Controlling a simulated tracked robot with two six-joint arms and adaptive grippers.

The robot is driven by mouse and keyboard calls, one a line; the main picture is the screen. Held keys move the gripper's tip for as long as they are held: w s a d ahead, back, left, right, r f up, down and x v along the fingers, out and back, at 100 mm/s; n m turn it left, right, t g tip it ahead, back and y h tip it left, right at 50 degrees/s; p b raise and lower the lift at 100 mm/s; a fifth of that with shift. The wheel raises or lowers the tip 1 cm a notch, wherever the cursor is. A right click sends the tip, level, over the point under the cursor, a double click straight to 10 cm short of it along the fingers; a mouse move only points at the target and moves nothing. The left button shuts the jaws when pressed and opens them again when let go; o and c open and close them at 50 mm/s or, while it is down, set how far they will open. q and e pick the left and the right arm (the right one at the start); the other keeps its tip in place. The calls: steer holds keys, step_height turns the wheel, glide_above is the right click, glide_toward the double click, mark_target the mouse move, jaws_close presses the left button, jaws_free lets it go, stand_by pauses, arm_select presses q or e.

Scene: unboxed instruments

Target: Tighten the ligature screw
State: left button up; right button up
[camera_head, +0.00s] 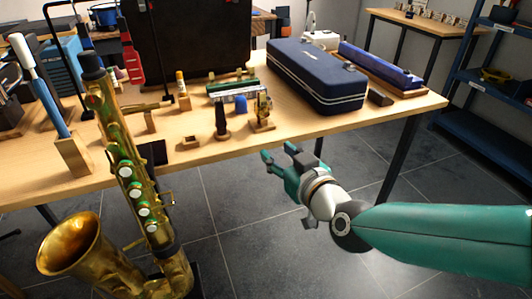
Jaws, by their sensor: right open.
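A brass saxophone (133,178) stands upright in front of the workbench at the left, its bell (75,245) facing the lower left. A black piece (91,66) caps its top end. I cannot make out a ligature or its screw there. A small gold part (262,108) sits on a wooden base on the bench, next to a dark upright piece (221,120); whether it is a ligature is too small to tell. My right gripper (279,152) is open and empty, below and in front of the bench's front edge, apart from everything. My left gripper is out of view.
The workbench (330,128) carries a dark blue case (316,78), a long blue case (380,66), and a large black case (190,38). A wooden block (72,155) holds a blue-handled tool at the left. A blue shelf (490,100) stands at right. Open floor lies below my right arm.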

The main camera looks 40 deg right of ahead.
arm_select(q)
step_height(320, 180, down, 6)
steer(key=b, duration=0.4)
arm_select(e)
steer(key=s+d+t+h, duration=0.1)
steer(key=s+d+t, duration=0.1)
steer(key=s, duration=0.1)
steer(key=p, duration=0.8)
glide_toward(266, 115)
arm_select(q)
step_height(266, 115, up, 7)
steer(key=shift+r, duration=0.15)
arm_select(e)
steer(key=shift+m+h, duration=0.3)
steer(key=shift+h, duration=0.1)
steer(key=x, duration=0.9)
steer(key=shift+a+f, duration=0.15)
steer(key=shift+a, duration=0.05)
